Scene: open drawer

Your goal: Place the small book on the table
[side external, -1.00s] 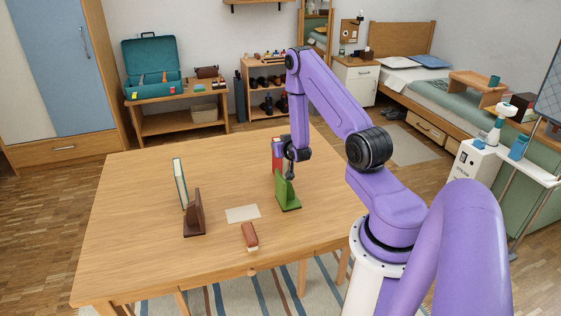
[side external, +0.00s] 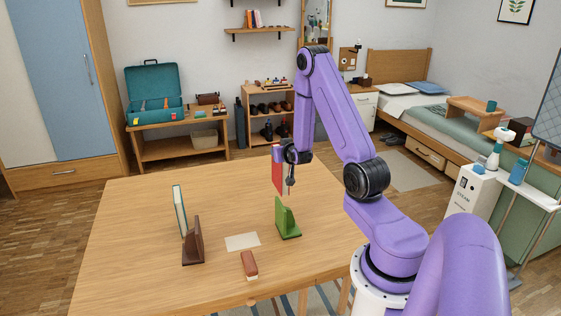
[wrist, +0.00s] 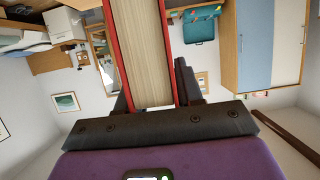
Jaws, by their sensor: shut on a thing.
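My gripper (side external: 289,162) is shut on a red book (side external: 277,168) and holds it upright in the air, above and behind the green bookend (side external: 286,220). In the wrist view the red covers and cream pages of the book (wrist: 140,50) show between the fingers (wrist: 152,100). A teal book (side external: 180,210) stands upright against a brown bookend (side external: 193,246) at the left of the table (side external: 130,270). I cannot tell from the pictures which book the task calls small.
A pale flat card (side external: 242,242) lies on the table between the bookends. A small reddish-brown block with a pale edge (side external: 249,265) lies near the front edge. The table's left and back parts are clear.

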